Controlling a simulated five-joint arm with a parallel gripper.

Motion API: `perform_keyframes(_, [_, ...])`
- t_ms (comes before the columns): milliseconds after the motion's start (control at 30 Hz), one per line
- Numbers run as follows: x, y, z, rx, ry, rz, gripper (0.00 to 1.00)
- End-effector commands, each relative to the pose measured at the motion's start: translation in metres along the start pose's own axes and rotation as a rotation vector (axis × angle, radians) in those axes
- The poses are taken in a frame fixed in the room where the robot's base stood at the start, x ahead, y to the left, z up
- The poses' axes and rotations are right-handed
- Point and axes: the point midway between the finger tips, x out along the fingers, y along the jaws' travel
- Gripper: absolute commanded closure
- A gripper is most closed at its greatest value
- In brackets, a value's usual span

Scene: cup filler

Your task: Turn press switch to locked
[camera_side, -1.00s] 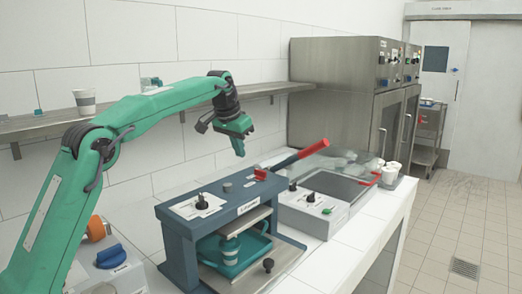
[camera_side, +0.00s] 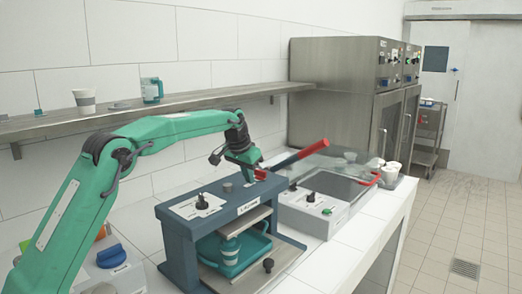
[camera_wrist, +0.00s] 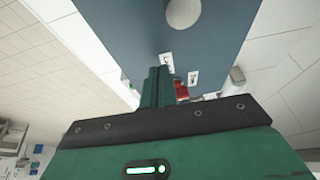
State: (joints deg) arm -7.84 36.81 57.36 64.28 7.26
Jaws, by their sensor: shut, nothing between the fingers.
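The blue press (camera_side: 178,232) stands on the white counter in the side view, and its blue top also shows in the wrist view (camera_wrist: 140,25). A small red switch (camera_side: 260,174) sits on the press top near its back right end. In the wrist view the red switch (camera_wrist: 181,91) lies just right of my gripper (camera_wrist: 157,80), near two small white labels (camera_wrist: 193,78). My gripper (camera_side: 257,167) is shut and empty, its tips low at the switch. I cannot tell whether they touch it. The label words are too small to read.
A long red-handled lever (camera_side: 300,156) rises right of the switch. A black knob (camera_side: 202,202) and a grey round cap (camera_side: 227,187) sit on the press top. A cup (camera_side: 229,250) and teal tray (camera_side: 256,245) are inside the press. A grey control box (camera_side: 310,212) stands right.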

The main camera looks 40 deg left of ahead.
Motion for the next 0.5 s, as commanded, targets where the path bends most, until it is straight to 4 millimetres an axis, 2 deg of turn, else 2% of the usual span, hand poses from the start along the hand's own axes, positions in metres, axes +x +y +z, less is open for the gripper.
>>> perform_keyframes(500, [0.008,0.001,-0.028,0.000,0.003,0.002,1.00])
